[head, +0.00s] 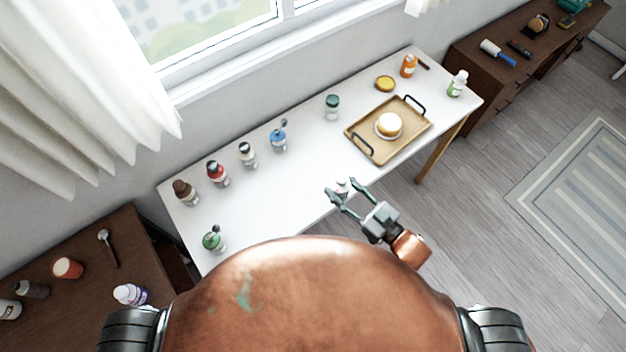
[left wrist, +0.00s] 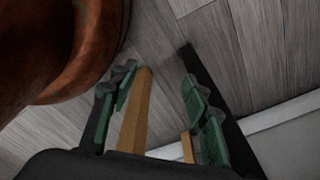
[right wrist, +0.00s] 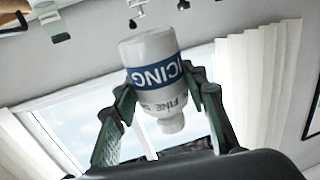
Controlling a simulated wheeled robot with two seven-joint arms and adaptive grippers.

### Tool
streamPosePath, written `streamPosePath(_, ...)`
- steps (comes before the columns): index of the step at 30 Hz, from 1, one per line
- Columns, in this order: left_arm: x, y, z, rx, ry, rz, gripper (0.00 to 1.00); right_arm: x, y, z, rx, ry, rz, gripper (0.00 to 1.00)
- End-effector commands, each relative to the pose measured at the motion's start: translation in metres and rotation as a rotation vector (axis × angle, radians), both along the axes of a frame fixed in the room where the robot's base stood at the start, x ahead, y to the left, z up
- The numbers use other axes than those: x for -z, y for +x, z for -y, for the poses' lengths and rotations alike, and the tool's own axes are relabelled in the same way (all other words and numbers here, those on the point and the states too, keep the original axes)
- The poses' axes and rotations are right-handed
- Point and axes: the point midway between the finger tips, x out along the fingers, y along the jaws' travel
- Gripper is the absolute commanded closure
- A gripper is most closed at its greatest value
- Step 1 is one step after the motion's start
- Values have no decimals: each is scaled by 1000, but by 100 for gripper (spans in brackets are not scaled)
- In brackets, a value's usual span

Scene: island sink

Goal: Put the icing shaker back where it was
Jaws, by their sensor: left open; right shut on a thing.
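The icing shaker is white with a blue ICING label in the right wrist view (right wrist: 152,62), its narrow end toward the bottom of that picture. My right gripper (right wrist: 158,100) has its fingers on either side of it, shut on it. In the head view the shaker (head: 342,186) shows small between the fingertips of my right gripper (head: 340,190), at the white table's (head: 290,207) front edge. I cannot tell its height above the table. My left gripper (left wrist: 158,90) is open and empty near the floor; it is out of the head view.
A wooden tray (head: 366,144) holding a round cake (head: 389,125) stands right of centre. A green-lidded jar (head: 332,106), a blue-topped bottle (head: 278,138) and several other bottles line the back. A green pump bottle (head: 214,241) stands front left. The table's middle is clear.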

Motion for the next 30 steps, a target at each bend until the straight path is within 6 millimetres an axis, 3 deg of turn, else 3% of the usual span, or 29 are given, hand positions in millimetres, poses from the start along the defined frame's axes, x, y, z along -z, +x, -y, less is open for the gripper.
streamPosePath(4,2,2,0,0,0,0,57,13,28,-22,-1,3,3,87)
streamPosePath(10,7,-18,-1,-5,2,-24,57,34,65,-51,-2,1,3,87)
streamPosePath(15,14,-32,-1,-7,2,-42,57,69,85,-65,0,1,-1,87)
streamPosePath(26,19,-20,0,-5,0,-28,57,93,102,-79,-1,1,1,87)
streamPosePath(30,22,-16,1,-3,-1,-23,57,114,102,-79,-1,-1,-2,87)
